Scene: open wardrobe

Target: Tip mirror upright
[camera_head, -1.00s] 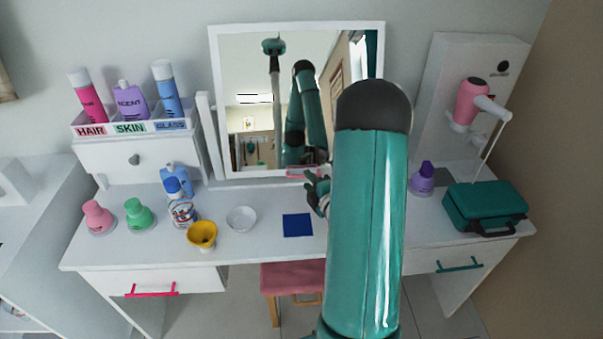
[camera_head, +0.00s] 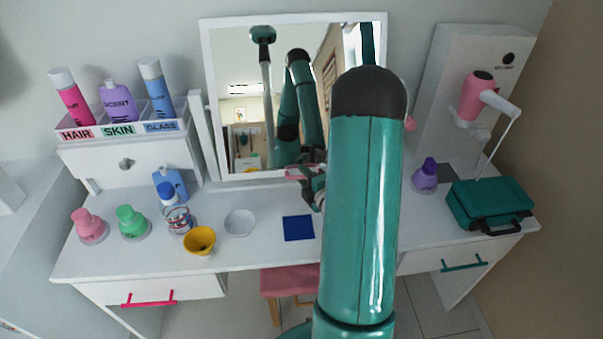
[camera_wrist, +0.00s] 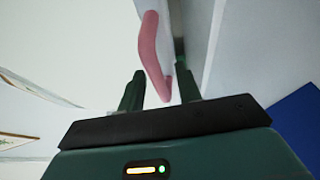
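The white-framed mirror (camera_head: 207,85) stands at the back of the white vanity desk, its face toward me. Its exact tilt is hard to judge; the glass reflects my arm, the ceiling and part of the room. A pink handle (camera_head: 294,173) sits at its lower edge. My gripper (camera_head: 306,176) is at this handle, partly hidden behind my arm, which also covers the mirror's lower right part. In the wrist view, the two fingers of my gripper (camera_wrist: 160,70) stand apart with the curved pink handle (camera_wrist: 150,45) between them. Firm contact on both sides does not show.
Left of the mirror is a bottle rack (camera_head: 125,135). Cups and bottles, including a yellow cup (camera_head: 200,241), stand on the left of the desk. A blue cloth (camera_head: 298,228) lies in the middle. A purple bottle (camera_head: 425,176) and teal case (camera_head: 492,204) are right. A pink stool (camera_head: 285,281) is below.

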